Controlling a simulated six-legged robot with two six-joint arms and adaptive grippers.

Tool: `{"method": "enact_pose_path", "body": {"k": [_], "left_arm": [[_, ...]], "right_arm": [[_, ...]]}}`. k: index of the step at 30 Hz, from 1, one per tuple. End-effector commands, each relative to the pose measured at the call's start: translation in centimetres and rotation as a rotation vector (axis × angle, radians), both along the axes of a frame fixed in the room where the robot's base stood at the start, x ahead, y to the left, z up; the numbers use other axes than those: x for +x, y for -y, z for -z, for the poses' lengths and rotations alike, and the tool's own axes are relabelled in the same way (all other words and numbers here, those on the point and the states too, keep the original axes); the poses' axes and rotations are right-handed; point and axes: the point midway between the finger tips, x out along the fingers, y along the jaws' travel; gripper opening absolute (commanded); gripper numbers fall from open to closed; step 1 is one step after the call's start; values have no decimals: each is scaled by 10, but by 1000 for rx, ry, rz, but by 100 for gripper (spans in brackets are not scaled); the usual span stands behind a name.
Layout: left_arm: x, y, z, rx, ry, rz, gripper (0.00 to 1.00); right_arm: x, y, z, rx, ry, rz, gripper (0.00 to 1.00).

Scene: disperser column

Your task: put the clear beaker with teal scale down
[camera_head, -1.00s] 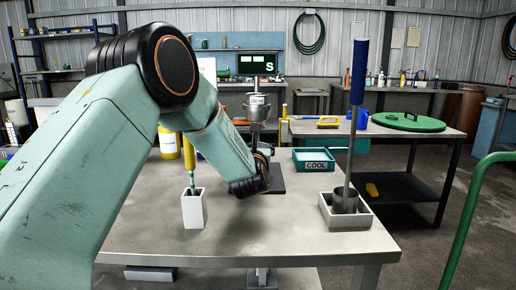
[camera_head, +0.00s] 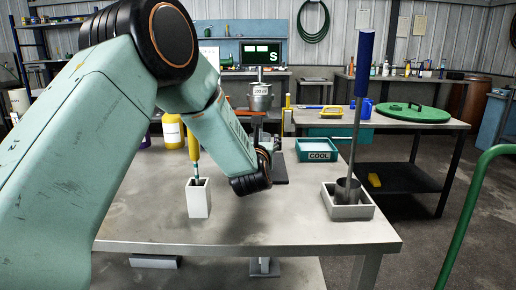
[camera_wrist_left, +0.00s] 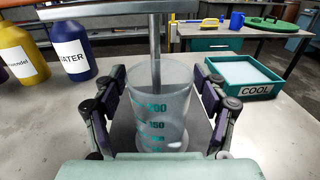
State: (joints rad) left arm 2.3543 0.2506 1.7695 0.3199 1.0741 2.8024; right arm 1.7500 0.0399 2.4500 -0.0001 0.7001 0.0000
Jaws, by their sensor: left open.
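The clear beaker with teal scale (camera_wrist_left: 160,105) shows in the left wrist view. It is upright and looks empty, between the two fingers of my left gripper (camera_wrist_left: 158,76). The fingers are spread, one on each side, with small gaps to the glass. The beaker is over the dark base plate (camera_wrist_left: 122,135) of the disperser stand, in front of its metal column (camera_wrist_left: 155,50). The wrist hides its lowest edge, so I cannot tell exactly how it sits. In the head view my left arm hides the beaker and the fingers. My right gripper is not in view.
A teal COOL tray (camera_wrist_left: 240,78) is to the right, and blue (camera_wrist_left: 74,50) and yellow (camera_wrist_left: 20,52) bottles are to the left. A white holder (camera_head: 199,198) stands near the left arm. A grey tray (camera_head: 347,211) with a tall blue-handled tool is at right.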

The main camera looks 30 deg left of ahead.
Motion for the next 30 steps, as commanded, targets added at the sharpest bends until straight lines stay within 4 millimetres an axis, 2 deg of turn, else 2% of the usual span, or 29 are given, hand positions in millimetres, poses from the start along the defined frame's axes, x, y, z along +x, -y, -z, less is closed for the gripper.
{"method": "enact_pose_path", "body": {"k": [9,15,30], "left_arm": [[-50,25,-1,1,-2,1,72],[-70,36,-1,1,0,1,72],[-77,38,0,0,1,0,72]], "right_arm": [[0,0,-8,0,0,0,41],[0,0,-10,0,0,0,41],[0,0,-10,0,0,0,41]]}}
